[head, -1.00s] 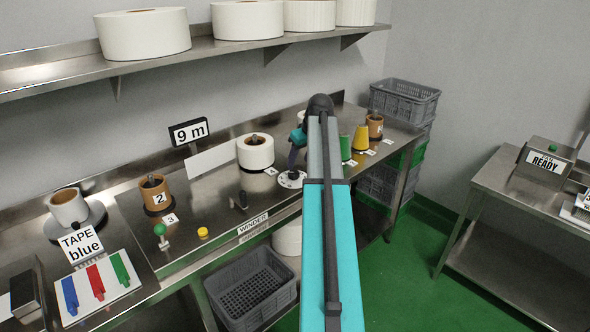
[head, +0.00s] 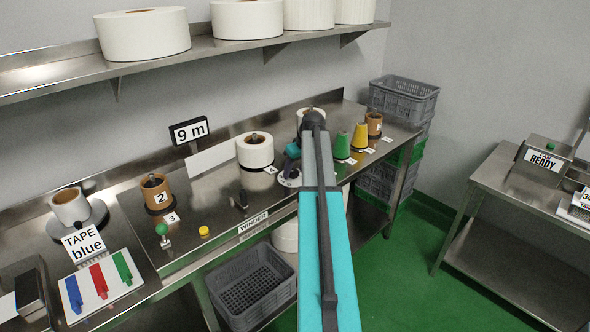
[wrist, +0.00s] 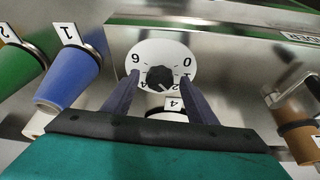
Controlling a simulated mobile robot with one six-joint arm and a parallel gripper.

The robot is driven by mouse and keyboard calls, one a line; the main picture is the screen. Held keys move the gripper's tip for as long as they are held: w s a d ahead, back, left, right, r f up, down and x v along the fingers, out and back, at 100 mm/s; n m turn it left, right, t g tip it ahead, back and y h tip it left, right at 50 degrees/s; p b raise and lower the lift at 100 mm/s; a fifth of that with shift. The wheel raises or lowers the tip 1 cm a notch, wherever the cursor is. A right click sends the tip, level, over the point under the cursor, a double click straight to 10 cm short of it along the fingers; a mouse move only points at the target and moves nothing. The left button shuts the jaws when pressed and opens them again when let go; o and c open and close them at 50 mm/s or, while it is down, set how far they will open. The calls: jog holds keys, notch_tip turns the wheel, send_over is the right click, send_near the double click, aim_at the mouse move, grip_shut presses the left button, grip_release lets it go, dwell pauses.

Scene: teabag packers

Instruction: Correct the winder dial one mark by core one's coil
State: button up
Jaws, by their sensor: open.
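The winder dial is a white disc (wrist: 150,50) with a black knob (wrist: 159,77) and digits around its rim. The wrist view shows it upside down, and I cannot read the knob's mark surely. My gripper (wrist: 158,82) is open, one finger on each side of the knob, with no visible grip on it. In the head view the dial (head: 289,180) is partly covered by my gripper (head: 289,168). A blue cone (wrist: 68,86) stands beside a label "1" (wrist: 67,33) in the wrist view. A white coil (head: 255,151) stands left of the dial by a label "4" (head: 270,170).
A "9 m" sign (head: 189,131) stands at the back. A brown core (head: 155,193), a green knob (head: 162,229) and a yellow button (head: 203,231) are to the left. Green (head: 342,147) and yellow (head: 360,137) cones stand to the right. A grey crate (head: 250,283) is below.

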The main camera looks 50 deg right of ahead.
jog(key=c, duration=1.1)
jog(key=shift+o, duration=0.2)
jog(key=shift+a+m, duration=0.1)
jog(key=shift+m, duration=0.4)
jog(key=m+h+b, duration=0.1)
jog(key=m, duration=0.1)
jog(key=shift+w+a+m+h, duration=0.1)
jog(key=shift+a+m+h, duration=0.05)
jog(key=shift+m+h, duration=0.2)
jog(key=shift+w+m+g+h+b, duration=0.1)
jog(key=shift+m+g+h+b, duration=0.2)
jog(key=shift+m, duration=0.75)
jog(key=shift+m+g+h+b, duration=0.25)
jog(key=shift+m+g, duration=0.15)
jog(key=shift+m, duration=0.6)
jog(key=o, duration=1.1)
jog(key=shift+a, duration=0.1)
jog(key=shift+c, duration=0.2)
